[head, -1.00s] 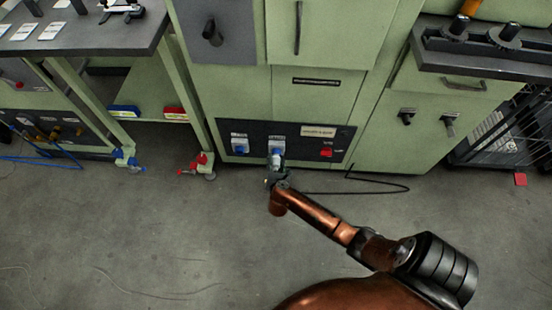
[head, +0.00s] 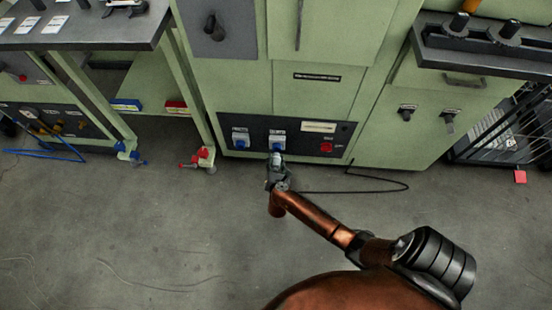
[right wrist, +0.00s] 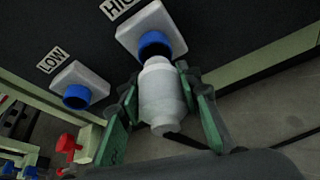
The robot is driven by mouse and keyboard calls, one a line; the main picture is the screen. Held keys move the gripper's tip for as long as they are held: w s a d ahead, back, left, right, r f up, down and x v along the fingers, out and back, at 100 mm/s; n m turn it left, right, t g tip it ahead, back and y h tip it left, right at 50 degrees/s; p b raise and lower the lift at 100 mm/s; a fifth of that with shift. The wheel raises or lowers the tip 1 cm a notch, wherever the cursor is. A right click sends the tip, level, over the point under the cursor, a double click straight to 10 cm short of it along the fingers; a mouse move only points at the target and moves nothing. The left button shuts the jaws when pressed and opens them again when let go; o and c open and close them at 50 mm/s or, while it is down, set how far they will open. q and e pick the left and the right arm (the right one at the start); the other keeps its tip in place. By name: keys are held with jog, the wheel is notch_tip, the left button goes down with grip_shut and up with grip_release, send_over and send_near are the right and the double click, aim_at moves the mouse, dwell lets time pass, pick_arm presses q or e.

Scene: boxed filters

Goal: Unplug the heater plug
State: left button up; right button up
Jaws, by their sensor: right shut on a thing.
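The heater plug (right wrist: 160,95) is a pale grey cylinder. It sits between the two green fingers of my right gripper (right wrist: 158,78), which is shut on it. It also shows small in the head view (head: 276,159), at my right gripper (head: 275,172). Its narrow front end lies just before the blue ring of the HIGH socket (right wrist: 157,42), whose dark opening shows above the end. I cannot tell whether the tip is fully clear of the ring. The LOW socket (right wrist: 75,95), to the left, is empty. My left gripper is not in view.
A black cable (head: 350,191) lies on the floor to the right of the gripper. The sockets sit on a dark panel (head: 300,148) low on the green cabinet, with a red switch (head: 326,147) at right. Open grey floor (head: 150,230) lies in front.

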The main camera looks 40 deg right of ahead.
aim_at(275, 171)
jog(key=shift+s+a, duration=0.5)
jog(key=shift+a, duration=0.1)
dwell(0.3)
jog(key=shift+s+a+r+p, duration=0.1)
jog(key=shift+s+a+p, duration=0.3)
jog(key=shift+s+a, duration=0.7)
jog(key=s+a, duration=0.1)
jog(key=a, duration=0.1)
jog(key=s+a, duration=0.2)
jog(key=shift+s+a, duration=0.3)
